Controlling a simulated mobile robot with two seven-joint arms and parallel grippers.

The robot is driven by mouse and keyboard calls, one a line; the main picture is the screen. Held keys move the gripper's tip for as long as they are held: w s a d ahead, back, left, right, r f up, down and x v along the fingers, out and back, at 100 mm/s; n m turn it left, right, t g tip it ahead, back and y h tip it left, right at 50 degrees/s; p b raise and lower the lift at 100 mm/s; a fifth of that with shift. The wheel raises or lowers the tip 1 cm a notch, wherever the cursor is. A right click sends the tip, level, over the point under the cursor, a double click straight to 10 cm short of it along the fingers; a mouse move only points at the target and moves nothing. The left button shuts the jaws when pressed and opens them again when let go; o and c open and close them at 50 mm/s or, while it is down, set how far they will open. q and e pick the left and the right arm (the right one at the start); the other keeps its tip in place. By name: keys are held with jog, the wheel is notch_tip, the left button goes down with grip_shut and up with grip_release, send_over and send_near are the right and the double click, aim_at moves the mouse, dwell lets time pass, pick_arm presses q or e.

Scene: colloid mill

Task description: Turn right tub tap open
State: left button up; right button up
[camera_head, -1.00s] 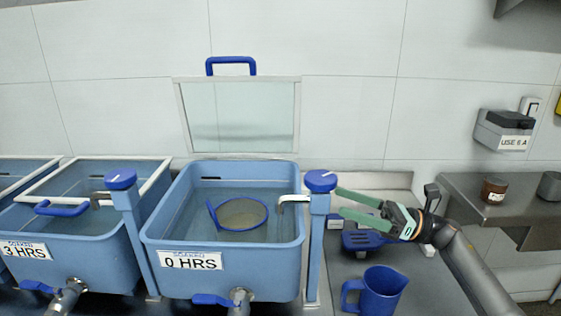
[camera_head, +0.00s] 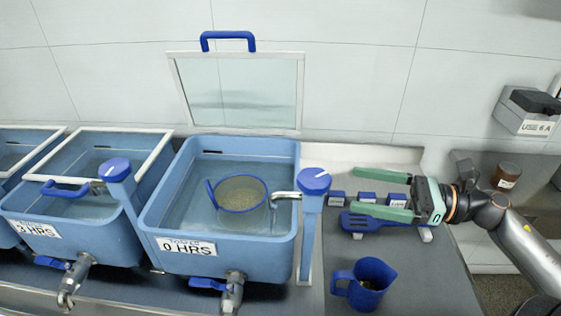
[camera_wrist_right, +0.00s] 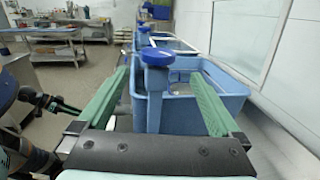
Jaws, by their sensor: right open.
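The right tub (camera_head: 219,265) is light blue, labelled 0 HRS, and holds water and a blue-rimmed strainer (camera_head: 241,193). Its tap is a blue post at the tub's right side with a round blue knob (camera_head: 315,181) on top and a metal spout over the tub. The knob also shows in the right wrist view (camera_wrist_right: 158,57), ahead between the fingers. My right gripper (camera_head: 363,193) is open and empty, to the right of the knob and apart from it, fingers pointing left. My left gripper is not in view.
A blue jug (camera_head: 366,284) stands on the counter below my right gripper. Small blue boxes (camera_head: 367,199) and a blue rack (camera_head: 368,222) lie close under the fingers. A second tub (camera_head: 75,247) with its own tap knob (camera_head: 115,169) stands to the left.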

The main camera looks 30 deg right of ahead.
aim_at(309, 176)
jog(key=p+x, duration=0.2)
jog(key=x, duration=0.8)
jog(key=shift+a+r, duration=0.15)
jog(key=shift+a, duration=0.2)
jog(key=shift+p+x, duration=0.3)
jog(key=shift+x, duration=0.8)
